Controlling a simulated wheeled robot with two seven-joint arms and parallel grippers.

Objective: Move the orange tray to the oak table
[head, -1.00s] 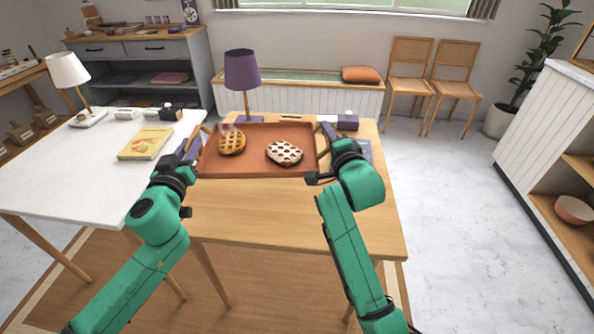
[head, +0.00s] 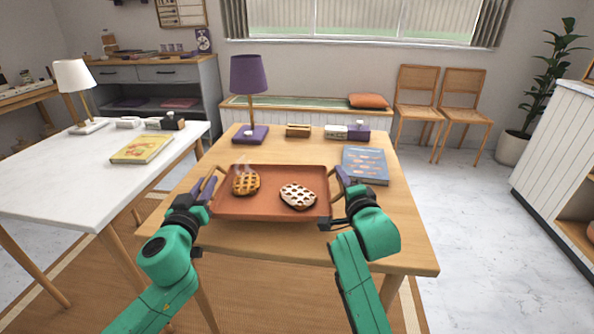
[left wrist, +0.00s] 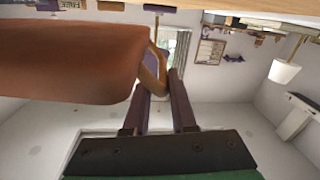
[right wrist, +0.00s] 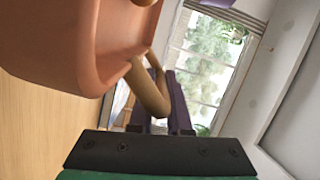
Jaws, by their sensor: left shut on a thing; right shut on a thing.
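The orange tray (head: 270,212) is over the front half of the oak table (head: 400,240) and looks about level. It carries a lattice-topped golden pie (head: 246,183) and a pie with a white lattice (head: 298,195). My left gripper (head: 207,188) is shut on the tray's left handle, which shows in the left wrist view (left wrist: 152,68). My right gripper (head: 340,188) is shut on the right handle, seen in the right wrist view (right wrist: 148,90).
A purple lamp (head: 249,80), a wooden block (head: 298,130), a purple box (head: 357,131) and a blue book (head: 365,165) stand behind the tray on the oak table. A white table (head: 60,185) with a yellow book (head: 142,148) is at left. The oak table's front right is clear.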

